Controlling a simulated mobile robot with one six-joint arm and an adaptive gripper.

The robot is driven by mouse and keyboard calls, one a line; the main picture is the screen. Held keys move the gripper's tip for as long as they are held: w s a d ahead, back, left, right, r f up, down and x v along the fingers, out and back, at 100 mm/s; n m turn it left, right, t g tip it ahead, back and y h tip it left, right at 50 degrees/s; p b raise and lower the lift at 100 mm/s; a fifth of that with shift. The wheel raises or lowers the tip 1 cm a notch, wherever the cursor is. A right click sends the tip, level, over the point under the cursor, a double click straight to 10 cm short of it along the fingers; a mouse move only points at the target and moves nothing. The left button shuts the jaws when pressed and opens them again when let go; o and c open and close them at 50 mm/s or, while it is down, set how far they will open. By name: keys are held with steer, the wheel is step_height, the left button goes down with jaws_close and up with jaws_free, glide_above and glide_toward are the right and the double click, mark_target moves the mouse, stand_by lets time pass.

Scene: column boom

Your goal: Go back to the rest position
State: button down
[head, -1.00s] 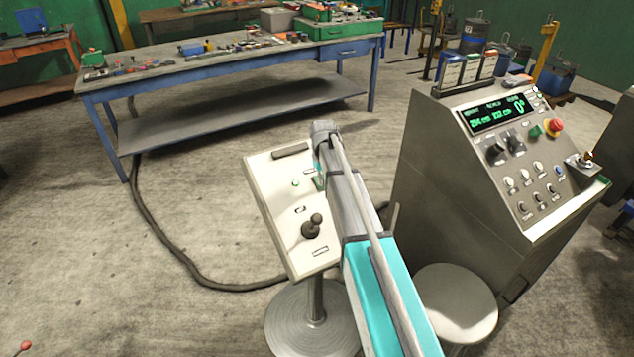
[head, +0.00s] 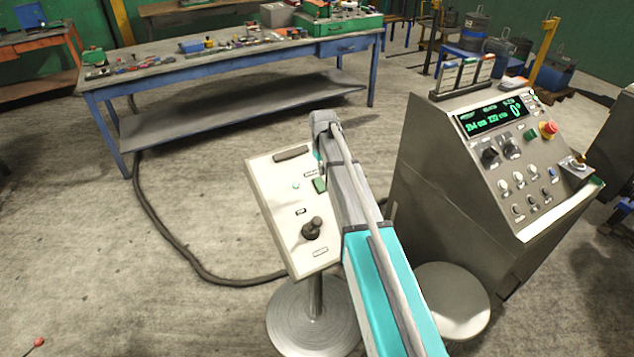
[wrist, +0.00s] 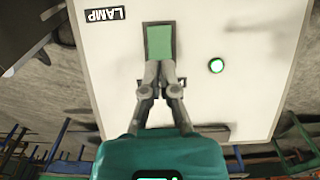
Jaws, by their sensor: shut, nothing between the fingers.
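In the wrist view my gripper (wrist: 166,82) is shut and empty, its two fingertips together. The fingertips are over the lower edge of a green rectangular switch (wrist: 160,42) on a white panel (wrist: 245,75). I cannot tell whether they touch it. A small round green lamp (wrist: 216,66) is lit beside it. In the head view my arm reaches over the right part of the same white panel (head: 270,200), and the gripper is mostly hidden behind the arm. The green switch (head: 320,185) shows just left of the arm.
A grey console (head: 440,180) with a lit display, knobs and a red button stands close right. A round stool (head: 455,290) is below it. A blue workbench (head: 240,60) stands behind. Floor is open at left.

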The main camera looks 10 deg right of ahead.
steer(key=shift+r, duration=0.4)
steer(key=s+a+m, duration=0.1)
steer(key=s+m, duration=0.2)
steer(key=s, duration=2.5)
steer(key=shift+s+a+m, duration=0.15)
steer(key=shift+s+m, duration=0.15)
steer(key=shift+s, duration=0.1)
